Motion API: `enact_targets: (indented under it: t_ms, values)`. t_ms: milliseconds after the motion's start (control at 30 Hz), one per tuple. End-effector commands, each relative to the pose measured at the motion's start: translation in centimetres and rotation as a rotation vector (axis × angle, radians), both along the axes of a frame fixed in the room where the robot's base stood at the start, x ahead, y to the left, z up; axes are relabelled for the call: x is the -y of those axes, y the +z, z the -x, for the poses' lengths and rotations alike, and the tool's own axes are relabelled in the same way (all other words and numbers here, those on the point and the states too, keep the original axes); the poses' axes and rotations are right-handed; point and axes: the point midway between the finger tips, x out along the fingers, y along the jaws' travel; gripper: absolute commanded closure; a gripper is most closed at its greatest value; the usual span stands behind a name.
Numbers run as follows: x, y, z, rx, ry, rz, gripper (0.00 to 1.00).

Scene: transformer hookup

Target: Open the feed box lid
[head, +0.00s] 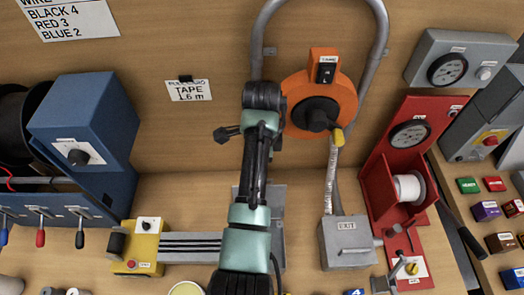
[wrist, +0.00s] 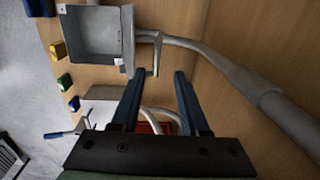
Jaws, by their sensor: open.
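The grey feed box (wrist: 95,42) shows at the upper left of the wrist view. Its front looks open, and I see into a bare grey inside. A thin grey edge with a bent handle (wrist: 155,50) stands at its right side, seemingly the lid seen edge-on. My gripper (wrist: 160,73) is open and empty. The handle's end lies close to the left fingertip; I cannot tell if they touch. In the head view my arm covers most of the feed box, leaving only grey panel parts (head: 278,235) beside it. My fingertips are hidden there.
A grey conduit (head: 378,65) loops over the orange tape reel (head: 340,95). The grey EXIT box (head: 346,245) and red spool station (head: 383,190) stand right of my arm. A yellow unit with a rail (head: 143,245) and a blue machine (head: 85,125) stand left.

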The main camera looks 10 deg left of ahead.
Motion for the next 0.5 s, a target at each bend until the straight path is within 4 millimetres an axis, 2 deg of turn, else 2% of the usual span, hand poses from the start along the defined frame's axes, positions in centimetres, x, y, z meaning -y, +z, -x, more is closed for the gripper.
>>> enact_targets:
  t_ms: [100,233,500]
  values:
    - [0.0,2.6,0.0,0.007,0.0,-0.002,0.55]
    - [0.0,4.9,0.2,0.005,0.0,-0.001,0.55]
    - [0.1,6.6,0.4,0.002,0.0,-0.001,0.55]
